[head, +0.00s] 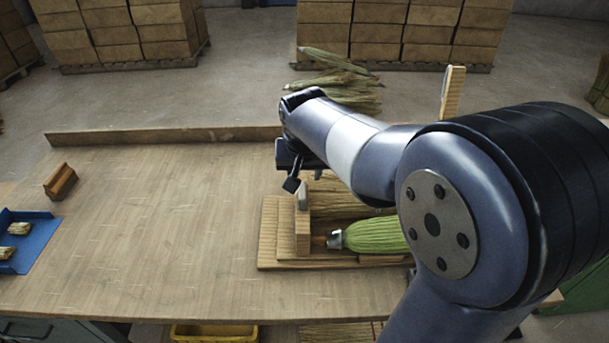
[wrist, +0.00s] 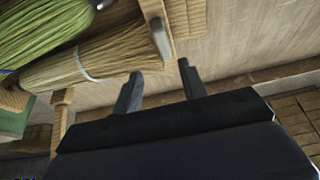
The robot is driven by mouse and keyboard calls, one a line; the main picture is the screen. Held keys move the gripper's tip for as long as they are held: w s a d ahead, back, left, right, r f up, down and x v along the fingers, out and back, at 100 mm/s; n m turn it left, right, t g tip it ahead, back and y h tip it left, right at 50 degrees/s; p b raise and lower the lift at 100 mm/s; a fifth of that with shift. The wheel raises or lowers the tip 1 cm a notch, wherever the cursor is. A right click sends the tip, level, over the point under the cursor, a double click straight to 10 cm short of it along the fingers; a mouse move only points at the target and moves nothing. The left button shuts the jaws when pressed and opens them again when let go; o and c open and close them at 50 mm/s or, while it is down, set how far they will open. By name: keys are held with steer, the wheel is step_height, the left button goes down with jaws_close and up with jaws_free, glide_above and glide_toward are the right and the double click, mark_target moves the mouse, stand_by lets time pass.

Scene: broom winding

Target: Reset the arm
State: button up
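My gripper (head: 304,180) hangs from my bent arm above the wooden fixture (head: 268,240) on the workbench. In the wrist view my gripper (wrist: 160,76) has its two fingers apart with nothing between them. A green broom head (head: 375,236) with a metal collar lies on the fixture, partly behind my arm. A straw-coloured bundle (head: 335,200) lies behind it. Both the green broom (wrist: 40,32) and the banded straw bundle (wrist: 95,62) show at the left of the wrist view. A small metal piece (head: 303,196) tops the fixture's upright block.
The bench (head: 160,220) is clear to the left, with a raised back edge. A brown wooden block (head: 61,181) and a blue tray (head: 38,238) with small bundles are at the far left. A yellow bin (head: 215,334) sits below the front edge. Stacked boxes (head: 405,30) stand behind.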

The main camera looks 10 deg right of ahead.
mark_target(300, 190)
steer(key=x, duration=0.7)
steer(key=a+x, duration=0.1)
steer(key=x, duration=0.3)
steer(key=shift+p, duration=0.35)
steer(key=shift+w+a, duration=0.1)
steer(key=shift+a, duration=0.3)
steer(key=shift+r, duration=0.1)
